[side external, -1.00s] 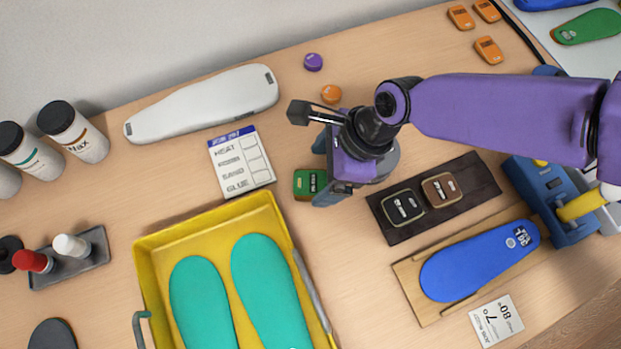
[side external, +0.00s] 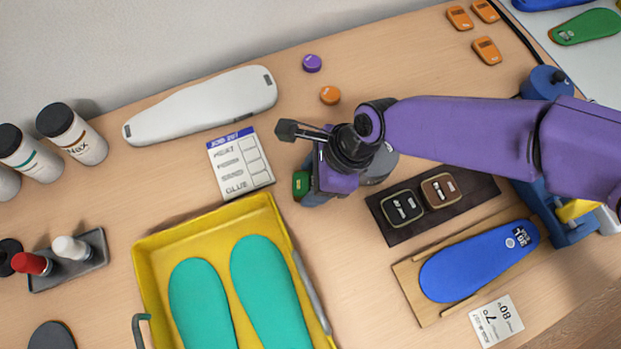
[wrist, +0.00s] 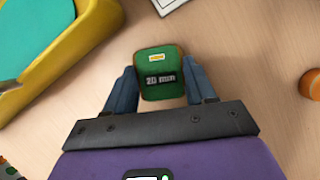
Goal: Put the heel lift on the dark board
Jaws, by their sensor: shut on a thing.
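The heel lift is a small green block with a brown edge and a "20 mm" label; in the wrist view the heel lift (wrist: 160,65) sits between the blue fingers. My gripper (wrist: 161,88) is shut on it. In the side view the heel lift (side external: 299,186) is mostly hidden by my gripper (side external: 309,190); I cannot tell whether it touches the table. The dark board (side external: 482,178) lies to the right, with a black piece (side external: 402,207) and a brown piece (side external: 441,191) side by side on it. Its right end is bare.
A yellow tray (side external: 287,240) with teal insoles stands in front left of my gripper. A blue insole (side external: 470,265) lies on a wooden board in front of the dark board. Table between gripper and dark board is clear.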

